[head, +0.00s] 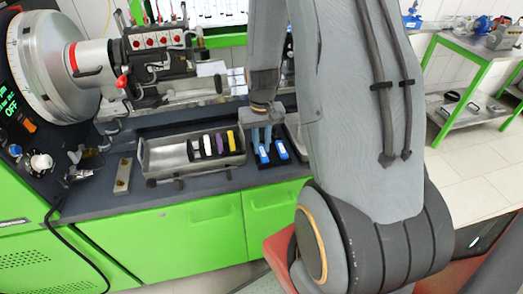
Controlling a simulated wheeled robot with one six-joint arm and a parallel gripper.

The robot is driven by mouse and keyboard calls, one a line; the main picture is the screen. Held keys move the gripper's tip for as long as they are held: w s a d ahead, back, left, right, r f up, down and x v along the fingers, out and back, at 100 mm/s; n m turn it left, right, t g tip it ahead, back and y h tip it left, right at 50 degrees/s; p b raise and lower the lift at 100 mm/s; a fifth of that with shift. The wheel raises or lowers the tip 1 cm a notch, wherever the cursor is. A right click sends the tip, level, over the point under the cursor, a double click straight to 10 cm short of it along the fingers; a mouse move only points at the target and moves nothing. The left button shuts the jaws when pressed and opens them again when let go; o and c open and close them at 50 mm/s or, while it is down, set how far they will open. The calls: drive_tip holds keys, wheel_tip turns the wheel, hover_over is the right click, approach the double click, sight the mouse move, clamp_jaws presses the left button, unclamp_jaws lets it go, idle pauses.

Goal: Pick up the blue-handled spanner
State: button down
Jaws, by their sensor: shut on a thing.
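My gripper (262,134) points down over the right part of the black tool tray, near the front edge of the bench. Its fingers are closed at a blue handle (263,154) with a pale mark, which I take for the blue-handled spanner. The spanner's metal part is not clearly visible. A second blue handle (281,149) lies just right of it, apart from the fingers. The gripper and arm partly hide this area. I cannot tell whether the held handle is clear of the tray.
The pump test machine (155,50) rises behind. A green-framed table (470,45) stands at the right, with open floor before it.

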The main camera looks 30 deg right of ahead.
sight(262, 149)
drive_tip(key=shift+r, duration=0.1)
wheel_tip(262, 149, up, 10)
drive_tip(key=b, duration=0.2)
idle(0.6)
drive_tip(key=c, duration=2.2)
unclamp_jaws()
clamp_jaws()
